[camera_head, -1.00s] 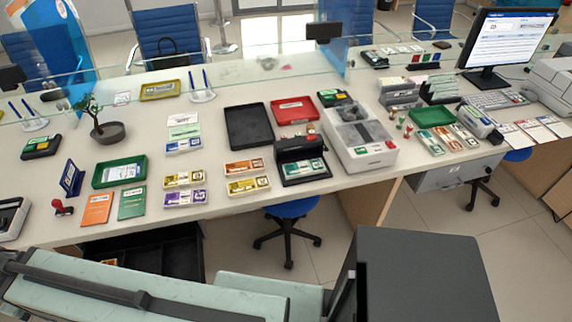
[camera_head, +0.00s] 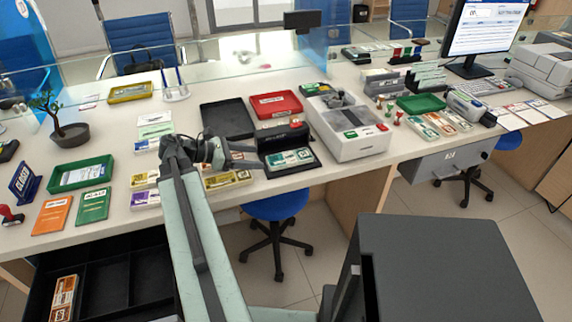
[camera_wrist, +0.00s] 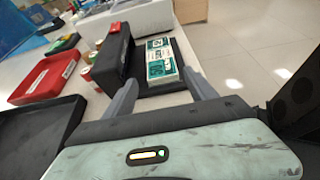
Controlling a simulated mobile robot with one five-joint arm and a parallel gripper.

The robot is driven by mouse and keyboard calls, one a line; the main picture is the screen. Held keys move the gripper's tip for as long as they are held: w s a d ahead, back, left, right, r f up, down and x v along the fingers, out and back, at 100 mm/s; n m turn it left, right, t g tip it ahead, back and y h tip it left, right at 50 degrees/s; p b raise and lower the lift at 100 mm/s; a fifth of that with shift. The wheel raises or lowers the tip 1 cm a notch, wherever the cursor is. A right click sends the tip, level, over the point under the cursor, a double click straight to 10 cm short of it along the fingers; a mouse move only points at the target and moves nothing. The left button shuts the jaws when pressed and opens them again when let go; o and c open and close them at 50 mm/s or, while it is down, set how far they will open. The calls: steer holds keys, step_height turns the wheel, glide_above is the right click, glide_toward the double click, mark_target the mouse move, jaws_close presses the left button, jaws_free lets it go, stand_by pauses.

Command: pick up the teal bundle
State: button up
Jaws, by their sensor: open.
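The teal bundle (camera_head: 291,158), a banded teal and white stack of notes, lies flat in the front tray of a black note-counting machine (camera_head: 283,138). In the wrist view the teal bundle (camera_wrist: 160,62) shows beyond and between my fingertips, with the machine's upright black body (camera_wrist: 112,58) just left of it. My gripper (camera_wrist: 160,80) is open and empty, with a finger toward each side of the bundle. In the head view my gripper (camera_head: 248,155) is left of the machine, low over the counter. I cannot tell whether a finger touches the tray.
A black tray (camera_head: 227,119) and a red tray (camera_head: 276,105) lie behind the machine. A large grey machine (camera_head: 345,126) stands close to its right. A yellow bundle (camera_head: 228,180) lies beside my gripper. An open black drawer (camera_head: 100,275) is below the counter at left.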

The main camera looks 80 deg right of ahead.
mark_target(276, 160)
steer(key=shift+b+x, duration=1.5)
steer(key=shift+x, duration=2.45)
steer(key=shift+w+a, duration=0.1)
steer(key=c, duration=1.4)
steer(key=shift+o, duration=0.2)
step_height(276, 160, up, 19)
steer(key=p, duration=1.9)
steer(key=shift+s, duration=0.2)
